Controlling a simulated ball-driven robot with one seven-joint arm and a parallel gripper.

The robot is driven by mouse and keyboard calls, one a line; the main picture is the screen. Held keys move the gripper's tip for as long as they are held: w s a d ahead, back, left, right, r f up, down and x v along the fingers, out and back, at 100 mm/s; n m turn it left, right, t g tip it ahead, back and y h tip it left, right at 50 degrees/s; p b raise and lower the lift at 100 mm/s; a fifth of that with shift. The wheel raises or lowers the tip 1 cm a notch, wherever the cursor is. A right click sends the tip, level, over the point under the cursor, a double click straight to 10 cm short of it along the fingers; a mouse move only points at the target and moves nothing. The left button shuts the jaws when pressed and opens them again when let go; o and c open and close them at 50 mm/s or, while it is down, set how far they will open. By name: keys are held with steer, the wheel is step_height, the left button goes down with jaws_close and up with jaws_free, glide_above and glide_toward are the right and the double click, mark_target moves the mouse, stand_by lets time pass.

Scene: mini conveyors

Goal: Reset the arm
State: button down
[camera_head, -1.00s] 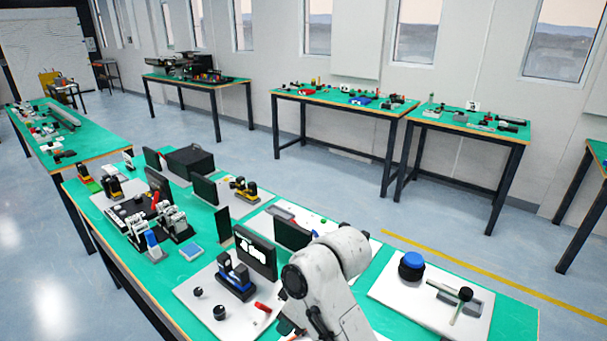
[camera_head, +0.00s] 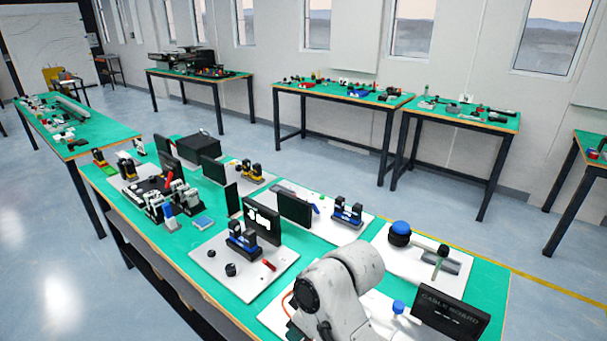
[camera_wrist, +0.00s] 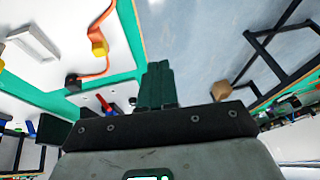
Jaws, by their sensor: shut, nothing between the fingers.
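My gripper (camera_wrist: 158,84) shows in the wrist view as dark fingers pressed together, with nothing between them. Behind the fingers are the green table edge and the grey floor. In the head view my white arm rises at the bottom centre, in front of the green table (camera_head: 483,290); the gripper itself is hidden there.
The table near me holds white boards with a blue-topped knob (camera_head: 401,230), a black sign reading CABLE BOARD (camera_head: 448,312), a black panel (camera_head: 262,222) and a blue-and-black fixture (camera_head: 348,212). More green tables stand along the wall. The floor beyond is open.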

steer(key=s+d+f+m, duration=0.4)
steer(key=s+d+f, duration=0.4)
steer(key=d, duration=0.1)
steer(key=s+d+f+m+h, duration=0.2)
steer(key=s+d+m, duration=0.2)
steer(key=s+d, duration=0.5)
steer(key=s+d+f+m+h, duration=0.2)
steer(key=s+d+m+h, duration=0.1)
steer(key=s+d, duration=0.7)
steer(key=s, duration=0.3)
steer(key=shift+s+d+f+m, duration=0.2)
steer(key=shift+d+f+m, duration=0.1)
steer(key=shift+f+m, duration=0.1)
steer(key=c, duration=1.8)
jaws_free()
